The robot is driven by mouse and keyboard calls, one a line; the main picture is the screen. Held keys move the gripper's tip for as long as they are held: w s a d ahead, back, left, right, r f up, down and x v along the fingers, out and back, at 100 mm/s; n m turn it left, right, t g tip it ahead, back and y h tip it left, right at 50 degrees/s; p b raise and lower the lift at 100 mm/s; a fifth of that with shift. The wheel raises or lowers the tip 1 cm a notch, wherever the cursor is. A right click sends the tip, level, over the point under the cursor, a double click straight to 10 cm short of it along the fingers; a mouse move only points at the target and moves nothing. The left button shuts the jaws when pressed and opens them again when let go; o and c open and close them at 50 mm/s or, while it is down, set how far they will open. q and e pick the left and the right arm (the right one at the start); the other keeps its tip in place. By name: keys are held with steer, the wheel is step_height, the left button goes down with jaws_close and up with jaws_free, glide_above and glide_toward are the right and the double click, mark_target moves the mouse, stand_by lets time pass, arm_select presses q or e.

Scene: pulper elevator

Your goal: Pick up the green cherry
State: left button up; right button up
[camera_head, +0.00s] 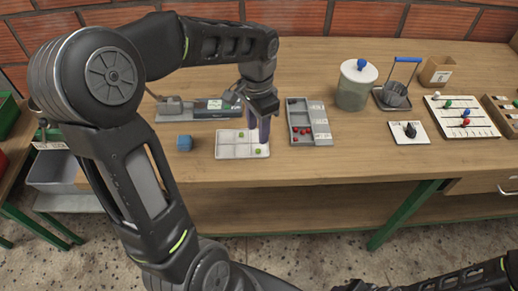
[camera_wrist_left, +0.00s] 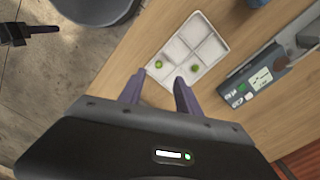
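A white tray (camera_head: 228,152) with compartments lies on the wooden table, and it also shows in the left wrist view (camera_wrist_left: 200,48). One green cherry (camera_head: 258,151) lies in its near right part and another green cherry (camera_head: 241,134) further back. The left wrist view shows two green cherries, one at left (camera_wrist_left: 159,64) and one at right (camera_wrist_left: 195,68), in separate compartments. My left gripper (camera_head: 262,136) points down over the tray's right side. Its purple fingers (camera_wrist_left: 160,93) are apart and empty, with the cherries beyond the tips.
A grey tray (camera_head: 322,124) with red cherries stands just right of the white tray. A lidded jar (camera_head: 353,88) stands further right. Bare table lies in front.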

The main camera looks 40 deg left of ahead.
mark_target(257, 150)
arm_select(q)
steer(key=shift+f, duration=0.85)
step_height(257, 150, down, 5)
steer(key=shift+s+d+f, duration=0.1)
steer(key=shift+s, duration=0.15)
steer(key=shift+f, duration=0.1)
jaws_close()
stand_by(0.3)
